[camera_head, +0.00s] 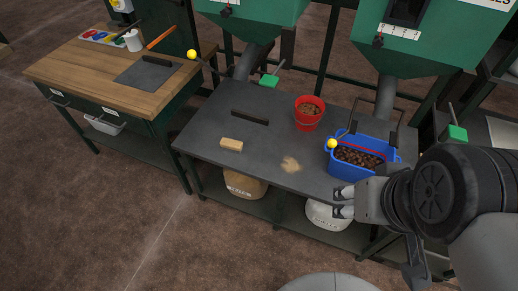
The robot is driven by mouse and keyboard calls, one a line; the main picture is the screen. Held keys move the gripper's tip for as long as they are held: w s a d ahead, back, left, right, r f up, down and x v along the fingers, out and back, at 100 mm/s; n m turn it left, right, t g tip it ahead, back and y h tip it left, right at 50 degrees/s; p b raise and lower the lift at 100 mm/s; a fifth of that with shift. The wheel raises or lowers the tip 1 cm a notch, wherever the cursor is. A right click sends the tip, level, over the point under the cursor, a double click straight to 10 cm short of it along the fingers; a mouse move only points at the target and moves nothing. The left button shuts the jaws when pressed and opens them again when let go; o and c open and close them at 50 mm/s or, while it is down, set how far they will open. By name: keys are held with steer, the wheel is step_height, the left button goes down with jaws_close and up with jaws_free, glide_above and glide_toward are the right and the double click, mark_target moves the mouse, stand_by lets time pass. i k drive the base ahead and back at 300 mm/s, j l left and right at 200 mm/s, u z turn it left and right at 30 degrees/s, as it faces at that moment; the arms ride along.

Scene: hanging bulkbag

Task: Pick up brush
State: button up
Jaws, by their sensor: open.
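A small tan block-shaped thing, which looks like the brush (231,145), lies on the dark grey table (205,130) near its front left edge. Its bristles cannot be made out at this size. My gripper (343,202) is at the table's front right, in front of the blue bin. Its two fingers point left and are apart, with nothing between them. It is well to the right of the brush and not touching it.
A tan spill (291,164) lies between brush and gripper. A blue bin (345,171) of brown pieces and a red bucket (308,121) stand at the right. A dark bar (249,117) lies behind the brush. A wooden workbench (75,75) stands left.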

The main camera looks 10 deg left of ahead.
mark_target(230, 145)
steer(key=i+j+z, duration=0.1)
steer(key=j, duration=0.25)
steer(key=i+j+z, duration=0.1)
steer(key=j, duration=0.25)
steer(key=i+j+z, duration=0.1)
steer(key=i+j, duration=0.15)
steer(key=i+j+z, duration=0.1)
steer(key=j, duration=0.4)
steer(key=i+j, duration=0.15)
steer(key=j, duration=0.25)
steer(key=l+z, duration=0.05)
